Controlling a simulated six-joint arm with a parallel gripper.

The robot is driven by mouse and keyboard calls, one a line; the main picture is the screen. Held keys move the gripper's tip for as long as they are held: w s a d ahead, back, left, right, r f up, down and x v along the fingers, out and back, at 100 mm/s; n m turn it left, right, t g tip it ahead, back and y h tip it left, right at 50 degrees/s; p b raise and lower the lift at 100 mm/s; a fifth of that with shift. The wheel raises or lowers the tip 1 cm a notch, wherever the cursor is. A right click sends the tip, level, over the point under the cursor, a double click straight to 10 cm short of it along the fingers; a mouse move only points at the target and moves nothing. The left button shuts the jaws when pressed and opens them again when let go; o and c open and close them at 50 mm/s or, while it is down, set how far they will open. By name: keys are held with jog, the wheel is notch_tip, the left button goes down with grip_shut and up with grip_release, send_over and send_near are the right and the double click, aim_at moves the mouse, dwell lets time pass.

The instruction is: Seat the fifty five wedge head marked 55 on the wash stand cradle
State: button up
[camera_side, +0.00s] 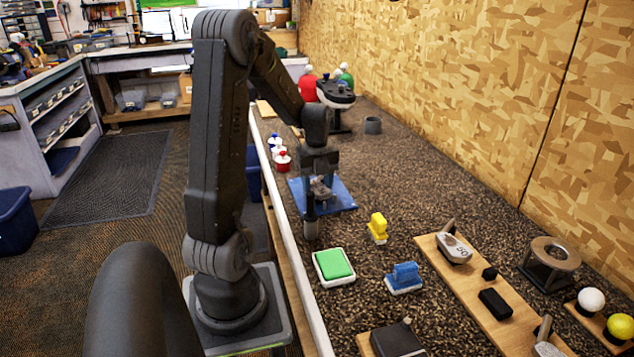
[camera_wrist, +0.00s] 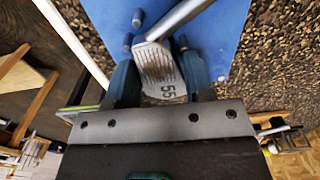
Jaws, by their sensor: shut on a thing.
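The wedge head marked 55 (camera_wrist: 160,66) is a grey grooved club head with a short shaft stub. My gripper (camera_wrist: 161,80) is shut on it, one finger on each side, in the wrist view. In the side view my gripper (camera_side: 320,192) points down over the blue wash stand (camera_side: 343,197), and the head is small and partly hidden by the fingers. The stand's blue base (camera_wrist: 108,14) lies beyond the head in the wrist view, with several short blue pegs (camera_wrist: 137,18) close to the head. I cannot tell whether the head touches the cradle.
A head marked 50 (camera_side: 455,250) lies on a wooden board (camera_side: 480,290) at the right. A green pad tray (camera_side: 333,265), a yellow brush (camera_side: 377,227) and a blue brush (camera_side: 404,277) stand nearer.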

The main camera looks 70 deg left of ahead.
aim_at(317, 185)
jog(key=shift+d+f, duration=0.1)
jog(key=shift+f, duration=0.25)
jog(key=o, duration=1)
jog(key=shift+s, duration=0.15)
jog(key=shift+r, duration=3.65)
jog(key=w+d+r+n+t, duration=0.1)
jog(key=d+r+n, duration=0.15)
jog(key=d, duration=0.25)
jog(key=w+d+r+n+y, duration=0.1)
jog(key=d+n, duration=0.2)
jog(key=d, duration=0.2)
jog(key=w+d+r+n+t, duration=0.1)
jog(key=d+r+n, duration=0.1)
jog(key=d, duration=0.4)
jog(key=s+d+r+n+t+h, duration=0.1)
jog(key=s+d+n+t, duration=0.2)
jog(key=s+d+n, duration=0.3)
jog(key=d+n, duration=0.4)
jog(key=d, duration=0.4)
jog(key=shift+d+r+t, duration=0.3)
jog(key=shift+d, duration=0.1)
